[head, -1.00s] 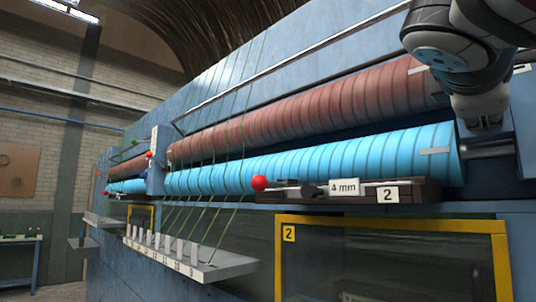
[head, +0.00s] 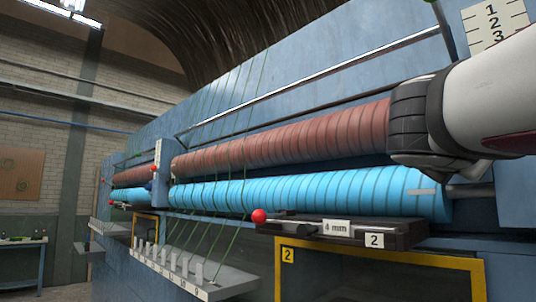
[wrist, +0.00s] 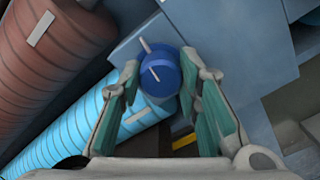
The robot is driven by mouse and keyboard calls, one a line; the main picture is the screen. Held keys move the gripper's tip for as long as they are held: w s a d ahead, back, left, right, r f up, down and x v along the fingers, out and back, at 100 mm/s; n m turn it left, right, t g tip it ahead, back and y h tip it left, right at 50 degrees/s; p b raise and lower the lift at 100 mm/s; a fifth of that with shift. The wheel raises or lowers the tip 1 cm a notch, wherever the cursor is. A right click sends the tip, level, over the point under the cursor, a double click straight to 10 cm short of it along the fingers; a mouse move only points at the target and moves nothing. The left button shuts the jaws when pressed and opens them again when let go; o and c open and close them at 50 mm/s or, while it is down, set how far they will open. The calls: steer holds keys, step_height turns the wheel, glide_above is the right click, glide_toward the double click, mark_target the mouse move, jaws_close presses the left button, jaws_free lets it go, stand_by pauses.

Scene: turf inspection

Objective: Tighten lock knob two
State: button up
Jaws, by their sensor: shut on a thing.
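A round blue lock knob (wrist: 160,76) sits between the green-padded fingers of my gripper (wrist: 162,66) in the wrist view. The fingers are shut on its sides. A pale line crosses its face, and another pale mark lies just above on the blue part behind it. No number shows on the knob in that view. In the head view my arm reaches in from the right over the roller ends, and my gripper and the knob are hidden. A "2" label (head: 374,240) is on the dark bar below the blue roller.
A red-brown roller (head: 300,137) lies above a light blue roller (head: 310,195); their ends are close beside my gripper. A red ball (head: 259,215) tops a lever on the dark bar. A yellow frame (head: 380,255) and a peg shelf (head: 185,270) are below.

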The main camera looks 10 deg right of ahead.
steer(key=shift+a+r+n+p, duration=0.1)
steer(key=shift+r+n+p, duration=0.25)
steer(key=shift+n+p, duration=0.6)
steer(key=shift+n, duration=0.25)
steer(key=o, duration=1.1)
steer(key=shift+f, duration=0.1)
steer(key=shift+o, duration=0.2)
steer(key=shift+f, duration=0.1)
steer(key=v, duration=0.7)
steer(key=shift+s+a, duration=0.2)
